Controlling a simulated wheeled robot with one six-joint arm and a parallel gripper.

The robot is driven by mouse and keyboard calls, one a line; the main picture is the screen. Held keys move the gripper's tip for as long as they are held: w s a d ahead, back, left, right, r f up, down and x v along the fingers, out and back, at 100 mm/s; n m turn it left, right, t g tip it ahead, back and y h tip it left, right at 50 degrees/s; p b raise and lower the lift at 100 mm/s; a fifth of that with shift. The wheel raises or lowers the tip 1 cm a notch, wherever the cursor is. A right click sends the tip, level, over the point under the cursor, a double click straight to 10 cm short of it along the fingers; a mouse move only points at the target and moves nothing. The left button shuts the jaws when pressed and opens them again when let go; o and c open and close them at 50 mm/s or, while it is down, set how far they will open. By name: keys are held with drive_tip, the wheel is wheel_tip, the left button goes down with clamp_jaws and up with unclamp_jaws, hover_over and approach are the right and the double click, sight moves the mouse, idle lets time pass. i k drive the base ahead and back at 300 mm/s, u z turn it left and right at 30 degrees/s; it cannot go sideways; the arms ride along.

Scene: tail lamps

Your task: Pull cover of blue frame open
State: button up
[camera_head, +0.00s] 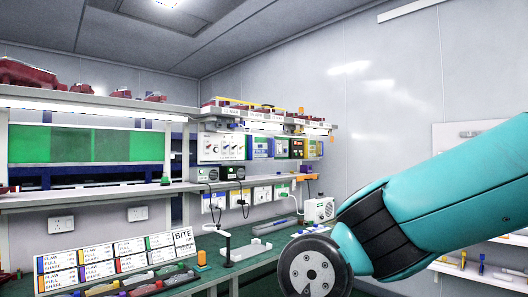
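Small blue-edged panels stand side by side on the back shelf, one left (260,148) and one right (281,148). They are small, and I cannot tell which is the blue frame of the task or whether a cover on it is open or shut. My teal arm crosses the right side of the view, with a dark round joint cap low in the middle. My gripper is not in view, so its opening and anything in it are hidden.
A white box device (319,210) stands near my arm. A shelf unit (480,265) is at right.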

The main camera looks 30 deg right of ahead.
sight(273, 140)
drive_tip(key=z, duration=0.35)
drive_tip(key=i, duration=0.6)
drive_tip(key=z, duration=1)
drive_tip(key=i, duration=1.2)
drive_tip(key=z, duration=0.45)
drive_tip(key=i, duration=1.75)
drive_tip(key=u, duration=0.9)
drive_tip(key=i, duration=1.2)
drive_tip(key=u, duration=0.7)
